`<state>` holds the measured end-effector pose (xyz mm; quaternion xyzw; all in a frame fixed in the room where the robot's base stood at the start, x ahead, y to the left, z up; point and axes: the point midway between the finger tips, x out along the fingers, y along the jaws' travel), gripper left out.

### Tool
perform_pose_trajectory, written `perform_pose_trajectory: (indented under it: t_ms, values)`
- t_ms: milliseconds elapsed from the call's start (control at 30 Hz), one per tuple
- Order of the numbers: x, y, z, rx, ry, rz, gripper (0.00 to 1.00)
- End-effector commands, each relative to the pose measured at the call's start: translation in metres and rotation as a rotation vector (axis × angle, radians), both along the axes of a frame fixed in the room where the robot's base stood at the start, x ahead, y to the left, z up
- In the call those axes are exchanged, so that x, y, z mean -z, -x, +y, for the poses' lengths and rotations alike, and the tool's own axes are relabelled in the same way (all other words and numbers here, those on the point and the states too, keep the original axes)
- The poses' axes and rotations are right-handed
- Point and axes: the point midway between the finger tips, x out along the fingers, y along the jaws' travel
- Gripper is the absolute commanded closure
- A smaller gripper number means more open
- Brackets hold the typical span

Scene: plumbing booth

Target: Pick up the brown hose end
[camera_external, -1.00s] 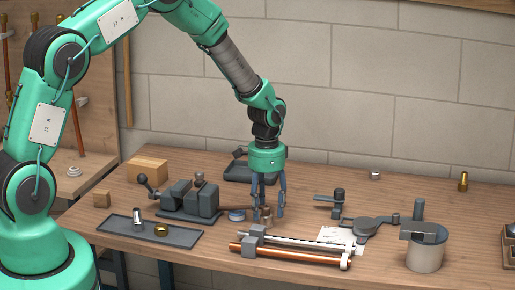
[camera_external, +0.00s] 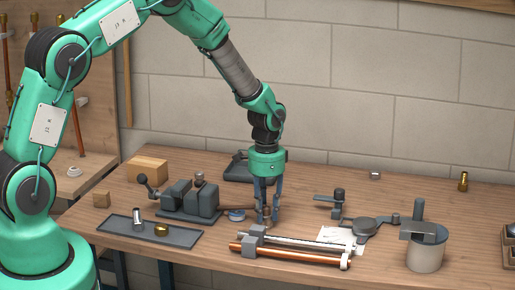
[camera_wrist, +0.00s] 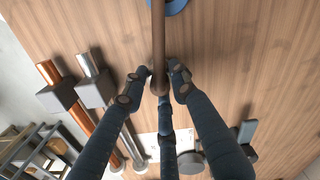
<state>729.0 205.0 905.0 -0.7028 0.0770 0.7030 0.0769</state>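The brown hose (camera_wrist: 158,40) comes down from the top of the wrist view, and its end (camera_wrist: 160,86) lies between my fingers. In the external view the hose (camera_external: 228,206) runs from beside the grey vise (camera_external: 190,201) toward my gripper (camera_external: 267,218). My gripper points straight down and its fingers are drawn in around the hose end. In the wrist view my gripper's fingertips (camera_wrist: 160,76) sit close against both sides of the hose, with another finger below its end. The exact contact is partly hidden.
A copper pipe (camera_external: 290,254) and a steel pipe (camera_external: 310,243) lie just in front of my gripper, with a grey block (camera_external: 254,243) at their left end. A blue disc (camera_external: 237,215) is to the left. A grey tray (camera_external: 185,236) lies farther left, and a pot (camera_external: 425,252) stands right.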

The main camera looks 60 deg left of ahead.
Motion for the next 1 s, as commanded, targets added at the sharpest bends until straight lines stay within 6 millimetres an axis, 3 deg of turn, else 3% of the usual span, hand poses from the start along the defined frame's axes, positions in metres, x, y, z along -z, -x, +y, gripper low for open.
perform_pose_trajectory:
  t_ms: [467,767,1000]
  values:
    - [-0.006,-0.001,0.0,0.0,-0.001,-0.001,1.0]
    - [-0.039,-0.001,0.0,0.0,-0.001,-0.003,1.0]
    - [-0.04,0.036,-0.01,0.0,0.0,-0.001,1.0]
